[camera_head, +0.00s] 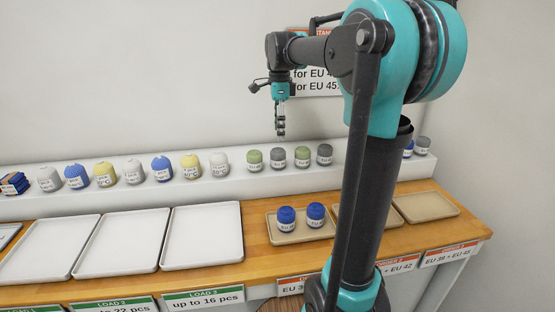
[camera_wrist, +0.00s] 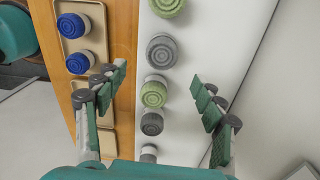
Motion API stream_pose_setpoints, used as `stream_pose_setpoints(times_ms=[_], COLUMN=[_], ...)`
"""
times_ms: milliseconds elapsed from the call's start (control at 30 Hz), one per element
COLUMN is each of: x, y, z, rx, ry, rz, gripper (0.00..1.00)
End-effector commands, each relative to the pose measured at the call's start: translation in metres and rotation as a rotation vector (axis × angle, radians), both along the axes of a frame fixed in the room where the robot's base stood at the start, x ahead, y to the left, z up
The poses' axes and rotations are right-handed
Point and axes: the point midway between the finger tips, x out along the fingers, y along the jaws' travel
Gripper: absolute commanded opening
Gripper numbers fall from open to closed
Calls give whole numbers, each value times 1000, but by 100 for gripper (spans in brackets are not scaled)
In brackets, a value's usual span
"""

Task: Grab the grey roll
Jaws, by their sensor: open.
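Several small rolls with white label bands stand on the white ledge. Two dark grey rolls, one (camera_head: 278,158) and another to its right (camera_head: 324,154), alternate with green rolls, one on the left (camera_head: 254,160) and one between the greys (camera_head: 302,157). In the wrist view a grey roll (camera_wrist: 161,51) is just beyond my open, empty gripper (camera_wrist: 160,80). A green roll (camera_wrist: 154,94) and another grey roll (camera_wrist: 152,123) show between the fingers. In the head view my gripper (camera_head: 280,130) hangs above the ledge, over the left dark grey roll, apart from it.
Blue, yellow and pale rolls line the ledge to the left. Two blue rolls (camera_head: 286,215) stand on a beige tray (camera_head: 284,238). White trays (camera_head: 203,247) on the wooden table (camera_head: 260,260) are empty. My arm hides part of the right side.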

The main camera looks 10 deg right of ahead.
Motion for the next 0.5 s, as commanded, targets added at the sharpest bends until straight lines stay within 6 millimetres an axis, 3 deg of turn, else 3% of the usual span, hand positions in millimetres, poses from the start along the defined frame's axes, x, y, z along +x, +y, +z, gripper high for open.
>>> stream_pose_setpoints(times_ms=[200,500], x=[-1,0], y=[0,2], z=[-36,-58], rx=[0,0], ry=[0,0], rz=[1,1], gripper=[69,69])
